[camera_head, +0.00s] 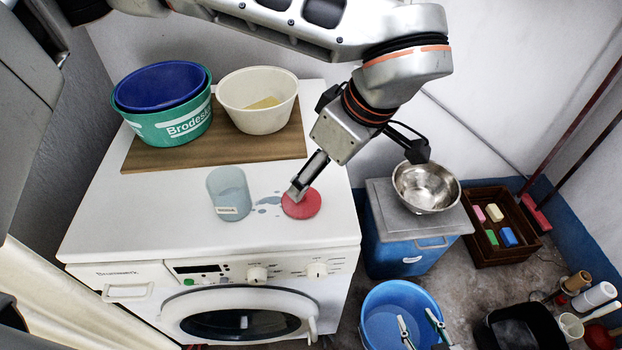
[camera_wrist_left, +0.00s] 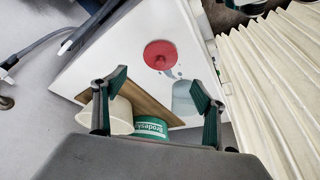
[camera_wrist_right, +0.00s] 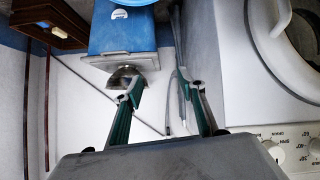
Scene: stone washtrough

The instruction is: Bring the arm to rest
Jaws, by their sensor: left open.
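My left arm reaches in from the upper left over the washing machine (camera_head: 100,235). Its gripper (camera_head: 356,166) is open and empty above the right part of the machine top. In the head view one finger covers an edge of a red disc (camera_head: 310,206); in the left wrist view the disc (camera_wrist_left: 160,55) lies clear beyond the spread fingers (camera_wrist_left: 155,88). My right gripper (camera_head: 418,320) shows at the bottom edge, over the blue bucket (camera_head: 378,300) in the picture. In the right wrist view its fingers (camera_wrist_right: 162,88) are apart with nothing between them.
A translucent beaker (camera_head: 229,195) stands beside a small spill. A teal tub (camera_head: 165,128) with a blue one inside and a cream bowl (camera_head: 258,112) stand on a wooden board (camera_head: 150,155). A metal bowl (camera_head: 426,188) rests on a lidded blue bin (camera_head: 395,248). A brown crate (camera_head: 510,255) sits right.

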